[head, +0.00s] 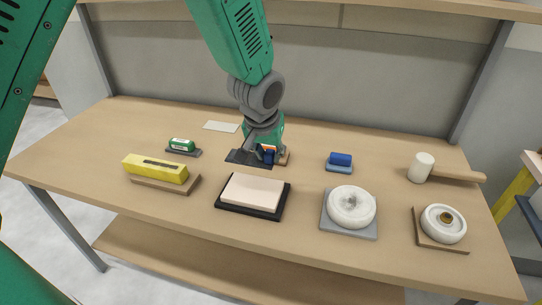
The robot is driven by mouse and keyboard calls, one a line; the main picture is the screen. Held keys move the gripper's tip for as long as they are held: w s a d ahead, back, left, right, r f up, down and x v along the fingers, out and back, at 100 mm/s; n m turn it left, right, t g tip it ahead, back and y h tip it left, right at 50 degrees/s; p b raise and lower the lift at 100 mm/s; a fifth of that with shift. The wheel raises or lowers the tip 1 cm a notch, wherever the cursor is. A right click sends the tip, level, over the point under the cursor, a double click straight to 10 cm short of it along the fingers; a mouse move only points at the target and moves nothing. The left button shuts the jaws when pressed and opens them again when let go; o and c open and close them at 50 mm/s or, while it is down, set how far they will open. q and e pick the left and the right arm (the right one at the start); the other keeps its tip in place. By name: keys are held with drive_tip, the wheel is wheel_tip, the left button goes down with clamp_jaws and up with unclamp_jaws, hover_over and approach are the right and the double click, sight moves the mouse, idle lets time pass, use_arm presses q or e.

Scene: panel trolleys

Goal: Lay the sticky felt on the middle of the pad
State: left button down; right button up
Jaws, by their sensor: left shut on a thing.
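The pad (252,190) is a cream rectangular slab in a black tray (222,210) near the front middle of the table. My left gripper (267,154) points down behind the pad, above the middle of the table. It is shut on what looks like the sticky felt (241,158), a thin dark grey sheet that sticks out to its left. The fingertips are small and partly hidden, so the exact grip is unclear. I cannot tell whether the felt touches the table. It is apart from the pad. My right gripper is not in view.
A small wooden piece (284,156) shows beside the gripper. A yellow block (155,168), a green pack (181,145) and a pale sheet (221,127) lie left.

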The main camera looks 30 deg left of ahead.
sight(271, 166)
use_arm(q)
drive_tip(key=shift+w+d, duration=0.1)
drive_tip(key=shift+d, duration=0.15)
drive_tip(key=shift+a, duration=0.3)
drive_tip(key=shift+a+p, duration=0.15)
drive_tip(key=shift+p, duration=0.2)
drive_tip(key=shift+f, duration=0.35)
drive_tip(key=f+b, duration=0.1)
drive_tip(key=f, duration=0.1)
drive_tip(key=d+f+b, duration=0.1)
drive_tip(key=f, duration=0.1)
drive_tip(key=shift+a+f+b, duration=0.1)
drive_tip(key=shift+f+b, duration=0.35)
drive_tip(key=shift+f, duration=0.35)
drive_tip(key=shift+a+f, duration=0.35)
drive_tip(key=shift+f, duration=0.45)
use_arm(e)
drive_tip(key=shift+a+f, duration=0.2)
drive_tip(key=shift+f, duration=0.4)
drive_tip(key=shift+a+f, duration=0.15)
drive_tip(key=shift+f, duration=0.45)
use_arm(q)
drive_tip(key=shift+d, duration=0.35)
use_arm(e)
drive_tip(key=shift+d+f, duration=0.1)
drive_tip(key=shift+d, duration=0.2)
